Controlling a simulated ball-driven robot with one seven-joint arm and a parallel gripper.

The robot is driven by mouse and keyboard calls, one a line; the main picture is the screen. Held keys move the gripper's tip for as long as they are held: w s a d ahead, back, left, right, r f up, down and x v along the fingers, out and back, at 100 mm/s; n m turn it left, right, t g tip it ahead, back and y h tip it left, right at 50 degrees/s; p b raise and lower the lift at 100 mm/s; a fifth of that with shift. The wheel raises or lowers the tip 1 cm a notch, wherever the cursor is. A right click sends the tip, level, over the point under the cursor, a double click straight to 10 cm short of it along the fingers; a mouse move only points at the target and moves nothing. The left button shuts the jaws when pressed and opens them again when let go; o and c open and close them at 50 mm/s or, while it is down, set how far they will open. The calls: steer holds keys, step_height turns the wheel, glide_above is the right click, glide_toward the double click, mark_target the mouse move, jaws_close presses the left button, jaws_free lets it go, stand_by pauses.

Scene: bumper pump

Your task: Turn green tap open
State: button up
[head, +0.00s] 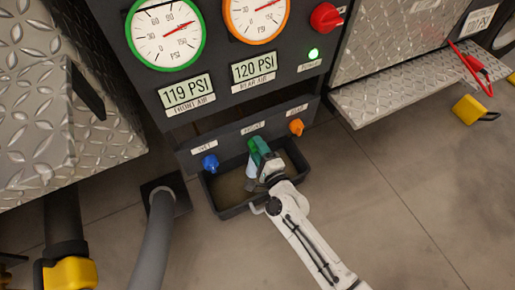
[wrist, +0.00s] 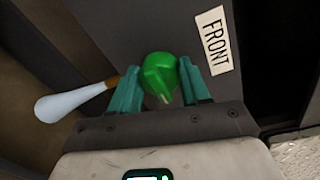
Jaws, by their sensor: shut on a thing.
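The green tap (wrist: 158,76) sits on the dark panel beside the FRONT label (wrist: 213,40). It also shows in the head view (head: 257,146), partly hidden by my gripper. My gripper (wrist: 165,85) has its two teal fingers on either side of the tap's green handle and is shut on it. In the head view my gripper (head: 266,160) reaches the tap from the lower right. A pale, whitish-blue plume (wrist: 70,102) with a brownish end extends left from beneath the tap in the wrist view. It also shows below the tap in the head view (head: 251,170).
A blue tap (head: 210,162) is left of the green tap and an orange tap (head: 296,126) is right. A dark tray (head: 234,211) lies below. The gauges above read 119 PSI (head: 186,91) and 120 PSI (head: 254,70). A grey hose (head: 157,235) stands at left.

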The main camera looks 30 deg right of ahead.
steer(key=shift+d, duration=0.1)
steer(key=o, duration=1.1)
steer(key=shift+c, duration=0.2)
steer(key=s+p, duration=0.1)
steer(key=s, duration=0.9)
steer(key=shift+s+r, duration=0.3)
steer(key=shift+s, duration=0.1)
